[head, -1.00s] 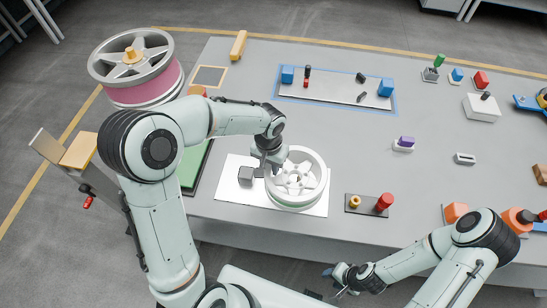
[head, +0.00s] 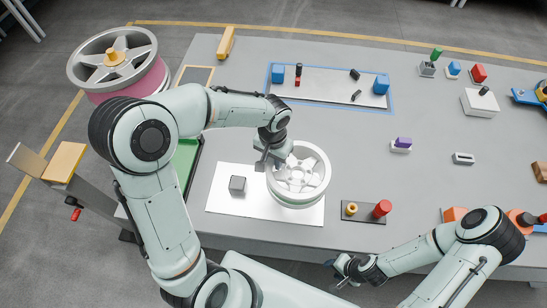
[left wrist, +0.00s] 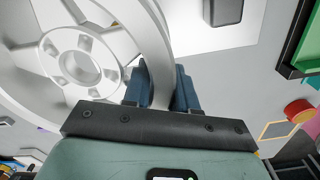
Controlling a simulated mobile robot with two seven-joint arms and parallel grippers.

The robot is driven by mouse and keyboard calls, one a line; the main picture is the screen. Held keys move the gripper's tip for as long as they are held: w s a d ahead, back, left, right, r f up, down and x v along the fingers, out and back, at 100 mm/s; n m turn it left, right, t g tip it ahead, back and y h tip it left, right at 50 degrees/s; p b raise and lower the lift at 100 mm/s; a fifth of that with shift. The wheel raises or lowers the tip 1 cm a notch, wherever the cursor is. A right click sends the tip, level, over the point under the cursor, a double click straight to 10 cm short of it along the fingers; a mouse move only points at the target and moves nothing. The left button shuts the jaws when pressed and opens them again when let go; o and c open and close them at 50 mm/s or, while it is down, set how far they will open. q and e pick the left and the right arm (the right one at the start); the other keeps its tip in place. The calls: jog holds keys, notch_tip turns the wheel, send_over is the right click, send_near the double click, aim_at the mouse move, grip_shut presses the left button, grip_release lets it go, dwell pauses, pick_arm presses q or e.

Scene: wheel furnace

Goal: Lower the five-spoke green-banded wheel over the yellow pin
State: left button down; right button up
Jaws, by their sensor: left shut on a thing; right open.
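The pale wheel (head: 299,172) has several spokes and an open hub. It is above the white plate (head: 228,205), and its green band is barely visible now. My left gripper (head: 270,160) is shut on the wheel's rim at its left side. The left wrist view shows the rim (left wrist: 155,50) between the blue fingers (left wrist: 160,88). I cannot tell which is the pin. My right gripper (head: 345,268) is open and empty near the table's front edge.
A red cylinder (head: 382,208) stands beside the small yellow piece. The pink-banded wheel (head: 125,75) is at the far left. Table between wheel and purple-topped block (head: 402,143) is clear.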

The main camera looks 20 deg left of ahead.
pick_arm(q)
jog(key=shift+w, duration=0.1)
pick_arm(e)
jog(key=shift+s+f, duration=0.1)
jog(key=shift+f, duration=0.05)
pick_arm(q)
jog(key=shift+f+b, duration=0.65)
jog(key=shift+f, duration=0.25)
jog(key=shift+f+b, duration=1.3)
jog(key=shift+f, duration=0.9)
pick_arm(e)
jog(key=s+f, duration=0.5)
jog(key=shift+g, duration=0.3)
pick_arm(q)
jog(key=shift+f+b, duration=1.8)
jog(key=shift+f, duration=1.05)
pick_arm(e)
jog(key=shift+s+f, duration=0.4)
jog(key=shift+f, duration=0.3)
jog(key=shift+s+f, duration=0.45)
jog(key=shift+f, duration=0.3)
jog(key=shift+s+f, duration=0.4)
jog(key=shift+f, duration=0.3)
pick_arm(q)
jog(key=shift+c, duration=1.4)
grip_release()
jog(key=shift+f, duration=0.1)
